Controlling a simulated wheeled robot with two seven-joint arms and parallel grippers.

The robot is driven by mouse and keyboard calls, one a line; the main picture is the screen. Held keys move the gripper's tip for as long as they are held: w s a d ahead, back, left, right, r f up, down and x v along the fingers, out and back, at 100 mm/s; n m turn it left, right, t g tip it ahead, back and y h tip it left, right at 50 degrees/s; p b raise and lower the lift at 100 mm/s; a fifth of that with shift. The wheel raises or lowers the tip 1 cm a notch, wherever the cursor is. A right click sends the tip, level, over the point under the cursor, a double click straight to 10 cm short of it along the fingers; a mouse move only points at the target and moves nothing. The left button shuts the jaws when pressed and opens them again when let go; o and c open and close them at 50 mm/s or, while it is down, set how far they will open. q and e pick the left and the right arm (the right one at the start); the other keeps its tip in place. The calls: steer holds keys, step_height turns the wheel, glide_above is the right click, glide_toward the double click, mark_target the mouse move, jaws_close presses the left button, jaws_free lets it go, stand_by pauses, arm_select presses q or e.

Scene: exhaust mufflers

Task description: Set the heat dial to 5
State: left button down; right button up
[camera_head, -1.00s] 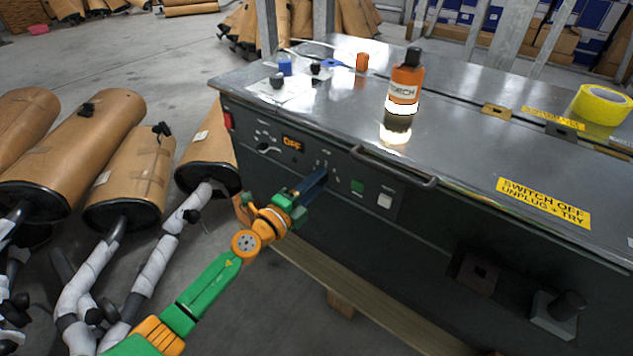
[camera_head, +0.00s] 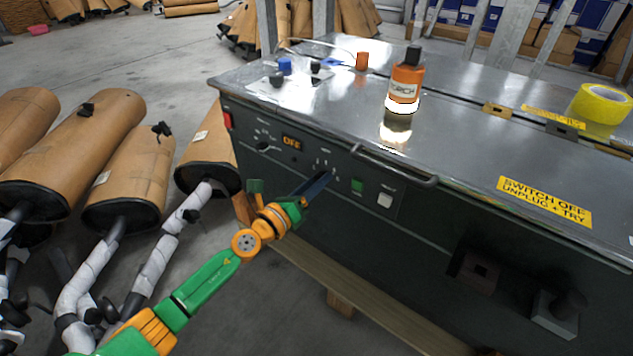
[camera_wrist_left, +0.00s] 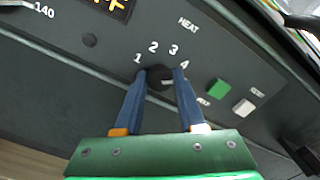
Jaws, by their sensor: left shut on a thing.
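The heat dial (camera_wrist_left: 160,77) is a small dark round knob on the dark grey front panel, under the HEAT label. The numbers 1, 2, 3 and 4 show around it in the left wrist view. The 5 is not visible, and I cannot clearly read where the dial points. My left gripper (camera_wrist_left: 160,80) has one blue finger on each side of the dial and is shut on it. In the head view the left gripper (camera_head: 326,176) reaches the panel and hides the dial. My right gripper is not in view.
A green button (camera_head: 357,186) and a white button (camera_head: 385,201) sit right of the dial. An orange display (camera_head: 292,143) reads OFF. A metal handle (camera_head: 395,168) juts out nearby. An orange bottle (camera_head: 405,82) and yellow tape (camera_head: 599,104) stand on the bench top.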

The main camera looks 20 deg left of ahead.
arm_select(q)
steer(key=shift+f+m, duration=0.1)
steer(key=shift+m, duration=2.7)
steer(key=c, duration=0.8)
jaws_free()
steer(key=o, duration=0.3)
